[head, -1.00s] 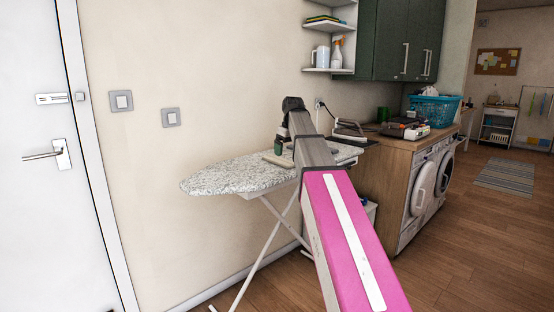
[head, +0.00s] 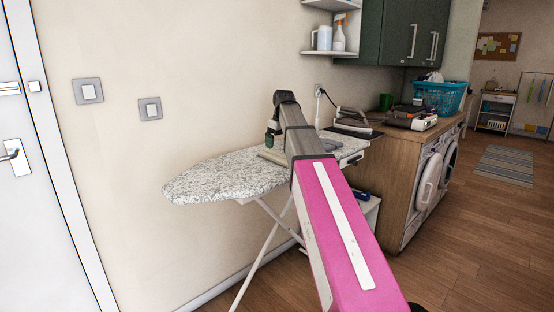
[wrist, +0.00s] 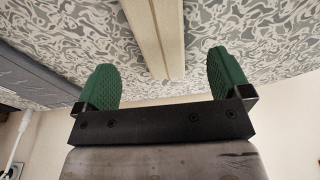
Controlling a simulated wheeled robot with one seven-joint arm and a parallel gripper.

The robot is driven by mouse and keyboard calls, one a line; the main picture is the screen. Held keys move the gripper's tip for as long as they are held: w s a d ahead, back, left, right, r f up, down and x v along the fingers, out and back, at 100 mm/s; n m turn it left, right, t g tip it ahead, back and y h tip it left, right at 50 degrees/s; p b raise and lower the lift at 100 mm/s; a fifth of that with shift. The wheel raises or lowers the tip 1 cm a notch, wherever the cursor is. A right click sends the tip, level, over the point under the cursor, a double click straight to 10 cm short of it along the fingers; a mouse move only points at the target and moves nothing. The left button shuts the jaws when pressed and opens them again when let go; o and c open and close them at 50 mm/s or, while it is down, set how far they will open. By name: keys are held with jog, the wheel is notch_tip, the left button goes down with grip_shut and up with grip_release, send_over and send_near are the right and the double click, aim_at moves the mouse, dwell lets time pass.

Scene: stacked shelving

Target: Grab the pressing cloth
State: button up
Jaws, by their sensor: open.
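A flat grey-blue folded piece (head: 329,146), which looks like the pressing cloth, lies on the patterned ironing board (head: 215,180), right of my arm. It also shows at the left edge of the wrist view (wrist: 38,72). A long beige block with a groove (wrist: 154,35) lies on the board, in line with the gap between my fingers; its end shows in the head view (head: 271,156). My gripper (wrist: 163,62) has green fingers spread apart with nothing held. It hangs above the board, to one side of the grey-blue piece. My arm hides part of the board.
An iron (head: 355,120) stands on a dark rest behind the board's right end. A wooden counter (head: 395,150) over the washing machines holds a blue basket (head: 440,96). A wall is close behind the board. Open floor lies at the right.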

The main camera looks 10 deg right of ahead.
aim_at(277, 156)
jog(key=shift+w+a+f, duration=0.1)
jog(key=shift+w+f, duration=0.05)
jog(key=shift+f, duration=0.9)
jog(key=shift+w+a+f, duration=0.1)
jog(key=shift+w+f, duration=0.05)
jog(key=shift+f, duration=0.9)
jog(key=shift+w+a+f, duration=0.1)
jog(key=shift+w+f, duration=0.05)
jog(key=shift+f, duration=0.9)
jog(key=c, duration=1)
